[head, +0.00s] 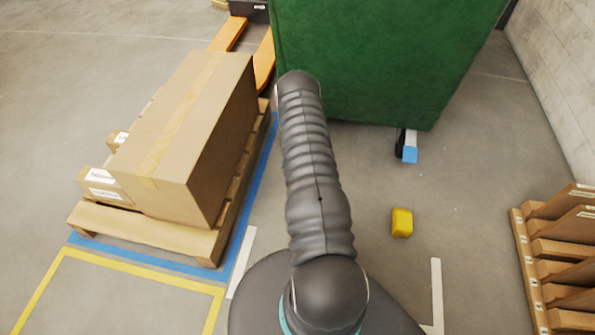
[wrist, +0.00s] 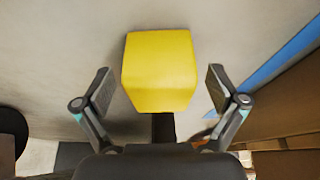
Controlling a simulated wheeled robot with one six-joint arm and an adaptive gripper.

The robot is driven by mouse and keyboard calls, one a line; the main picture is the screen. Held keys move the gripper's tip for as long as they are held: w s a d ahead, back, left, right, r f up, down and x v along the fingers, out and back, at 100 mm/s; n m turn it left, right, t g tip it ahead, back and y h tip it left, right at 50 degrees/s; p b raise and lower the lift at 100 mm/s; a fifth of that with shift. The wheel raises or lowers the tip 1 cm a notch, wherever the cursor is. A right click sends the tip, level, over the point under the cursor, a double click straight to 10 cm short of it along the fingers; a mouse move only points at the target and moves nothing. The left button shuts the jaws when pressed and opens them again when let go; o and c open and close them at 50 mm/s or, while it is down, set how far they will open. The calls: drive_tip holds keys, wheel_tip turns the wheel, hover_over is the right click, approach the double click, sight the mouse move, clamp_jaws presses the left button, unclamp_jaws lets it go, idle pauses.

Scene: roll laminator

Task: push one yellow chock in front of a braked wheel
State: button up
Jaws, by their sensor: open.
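A yellow chock (wrist: 160,70) sits on the grey floor just ahead of my gripper (wrist: 160,85) in the wrist view. My gripper is open, with one finger on each side of the chock's near end; I cannot tell whether it touches. In the head view my arm reaches toward the green container and hides my gripper. Another yellow chock (head: 402,222) lies on the open floor to the right, apart from my arm. Beyond it, a dark wheel with a blue brake pedal (head: 409,152) shows under the green container (head: 380,60). Any wheel behind my arm is hidden.
A pallet (head: 150,226) with cardboard boxes (head: 180,125) stands close on the left, edged by blue floor tape (head: 257,168). An orange pallet jack (head: 264,60) is behind it. Wooden pallets (head: 535,270) stand at the right. The floor between is clear around the right chock.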

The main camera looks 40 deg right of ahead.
drive_tip(key=shift+x, duration=0.8)
drive_tip(key=c, duration=1.6)
drive_tip(key=shift+o, duration=0.2)
drive_tip(key=shift+w+d, duration=1.15)
drive_tip(key=shift+w, duration=0.1)
drive_tip(key=o, duration=1.5)
drive_tip(key=shift+o, duration=0.2)
drive_tip(key=v, duration=1.2)
drive_tip(key=shift+a, duration=0.1)
